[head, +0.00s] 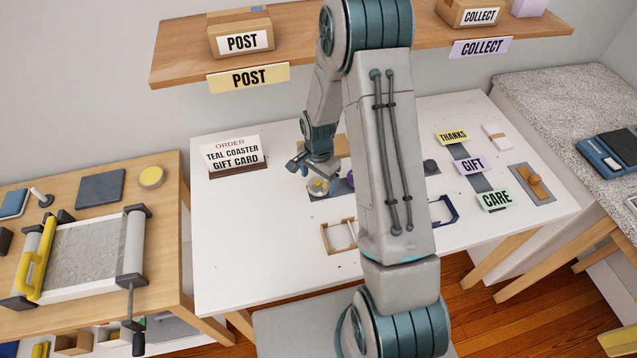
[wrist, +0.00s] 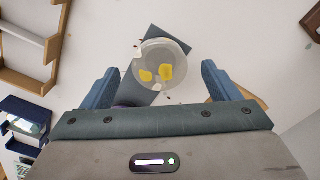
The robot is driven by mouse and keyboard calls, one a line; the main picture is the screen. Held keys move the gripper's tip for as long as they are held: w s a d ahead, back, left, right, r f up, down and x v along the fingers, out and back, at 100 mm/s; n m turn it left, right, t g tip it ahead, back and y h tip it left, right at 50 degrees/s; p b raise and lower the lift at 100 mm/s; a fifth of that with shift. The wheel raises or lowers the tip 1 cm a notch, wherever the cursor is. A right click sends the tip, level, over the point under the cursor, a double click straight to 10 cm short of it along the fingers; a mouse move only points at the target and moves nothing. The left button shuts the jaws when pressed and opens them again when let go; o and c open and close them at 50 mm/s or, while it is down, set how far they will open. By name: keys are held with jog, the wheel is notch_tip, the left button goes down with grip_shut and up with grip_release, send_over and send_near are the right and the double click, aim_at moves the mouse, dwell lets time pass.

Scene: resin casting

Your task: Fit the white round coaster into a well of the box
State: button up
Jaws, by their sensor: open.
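A round, pale, translucent coaster with yellow and white flecks (wrist: 160,65) lies on a grey mat (wrist: 172,36) in the wrist view. The coaster also shows in the head view (head: 318,187), just below my gripper (head: 308,168). In the wrist view my gripper (wrist: 158,82) is open, its blue fingers apart on either side of the coaster and empty. A wooden open frame with a divider (head: 325,238) lies on the white table in front of the coaster; it may be the box. It is cut off in the wrist view (wrist: 48,48).
A blue frame (head: 451,217) sits right of my arm, partly hidden by it. An order sign (head: 234,155) names a teal coaster and gift card. Label cards (head: 472,164) and a wooden-handled tool (head: 537,185) lie at right. The table's front left is mostly clear.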

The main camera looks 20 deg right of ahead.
jog(key=shift+f, duration=0.65)
jog(key=shift+c, duration=0.3)
jog(key=c, duration=1)
jog(key=shift+r, duration=0.2)
jog(key=shift+r, duration=0.55)
notch_tip(320, 180, up, 2)
jog(key=shift+w+r+b, duration=0.1)
jog(key=shift+r+b, duration=0.05)
jog(key=shift+b, duration=0.5)
jog(key=s+d+r+b, duration=0.35)
jog(key=d+r, duration=0.35)
jog(key=d, duration=0.4)
jog(key=w+a+f+n, duration=0.1)
jog(key=a+f+n, duration=0.4)
jog(key=a+n, duration=0.2)
jog(key=w+a+f+n+p, duration=0.1)
jog(key=a+f+n, duration=0.2)
jog(key=a+n, duration=0.1)
jog(key=shift+w+f, duration=0.3)
jog(key=shift+f, duration=0.05)
